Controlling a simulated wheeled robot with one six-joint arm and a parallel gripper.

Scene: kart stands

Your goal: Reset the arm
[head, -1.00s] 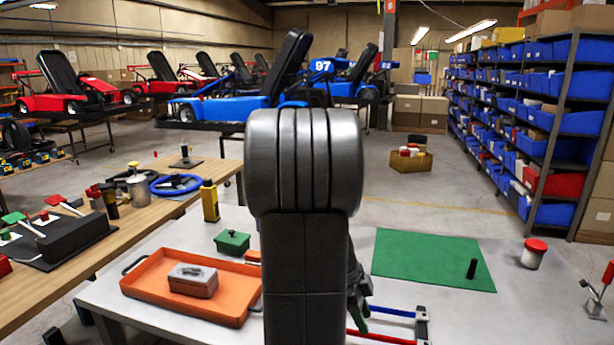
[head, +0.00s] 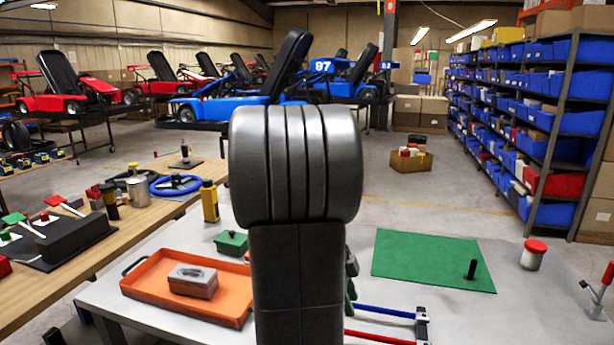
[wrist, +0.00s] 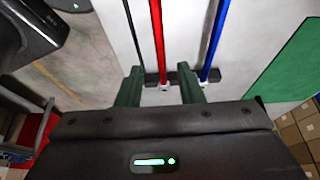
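My arm rises in the middle of the head view and hides most of my gripper there. In the wrist view my gripper (wrist: 160,88) shows two green fingers standing apart, with nothing seen between them but the table and part of the red rod. The red rod (wrist: 157,40) and blue rod (wrist: 214,40) run side by side beyond the fingertips, joined by dark end pieces. The rods also show in the head view at the table's front, the blue one (head: 385,312) behind the red one (head: 375,338).
On the white table (head: 400,228), an orange tray (head: 140,293) holds a grey-lidded box (head: 193,281). A green box (head: 231,243), a yellow bottle (head: 209,202), a green mat (head: 420,258) with a black peg (head: 472,269), and a red-lidded jar (head: 534,255) stand around. A wooden bench (head: 60,262) is at left.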

